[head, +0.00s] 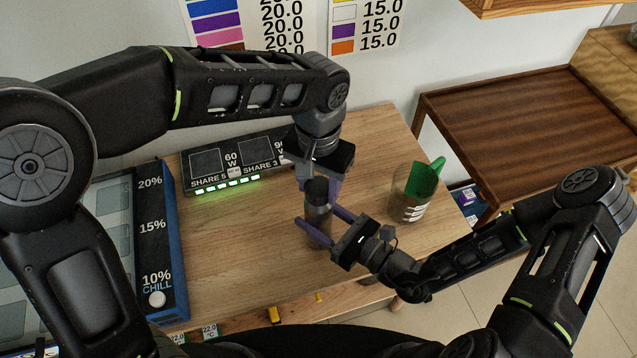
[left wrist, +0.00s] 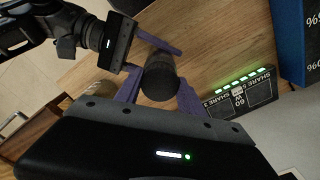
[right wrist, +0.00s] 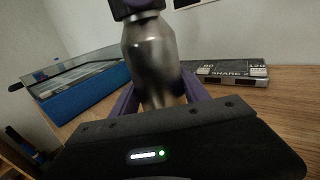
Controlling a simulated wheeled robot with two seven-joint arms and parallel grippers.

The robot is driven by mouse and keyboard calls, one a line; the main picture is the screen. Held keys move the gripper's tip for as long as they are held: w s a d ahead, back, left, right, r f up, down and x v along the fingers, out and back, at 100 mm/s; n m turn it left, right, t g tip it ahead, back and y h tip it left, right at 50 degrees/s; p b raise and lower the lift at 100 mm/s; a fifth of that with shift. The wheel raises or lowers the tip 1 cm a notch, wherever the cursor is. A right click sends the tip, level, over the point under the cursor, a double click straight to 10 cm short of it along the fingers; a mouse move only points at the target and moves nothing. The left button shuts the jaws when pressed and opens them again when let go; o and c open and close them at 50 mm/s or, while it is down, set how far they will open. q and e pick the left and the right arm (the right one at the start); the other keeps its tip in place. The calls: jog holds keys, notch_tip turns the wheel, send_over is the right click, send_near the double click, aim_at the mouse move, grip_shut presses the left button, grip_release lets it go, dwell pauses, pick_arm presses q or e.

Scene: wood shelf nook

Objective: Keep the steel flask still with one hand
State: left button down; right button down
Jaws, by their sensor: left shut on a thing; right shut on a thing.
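The steel flask (head: 317,222) stands upright on the wooden table, with a dark cap (head: 317,188) on top. The cap also shows from above in the left wrist view (left wrist: 159,80). The flask's grey metal body fills the middle of the right wrist view (right wrist: 152,60). My left gripper (head: 322,186) comes from above and behind, and its purple fingers are shut on the cap. My right gripper (head: 318,216) reaches in from the right, with its purple fingers shut on the flask's body. The fingers hide part of the body.
A dark share panel (head: 235,165) with green lights stands behind left. A blue-edged chill case (head: 172,240) is at the left. A clear container with a green piece (head: 411,190) stands right of the flask. A lower brown side table (head: 510,120) is at the far right.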

pick_arm(q)
jog(key=c, duration=0.6)
grip_release()
jog(key=shift+c, duration=0.2)
notch_tip(320, 180, up, 12)
pick_arm(e)
jog(key=shift+c, duration=2.3)
grip_release()
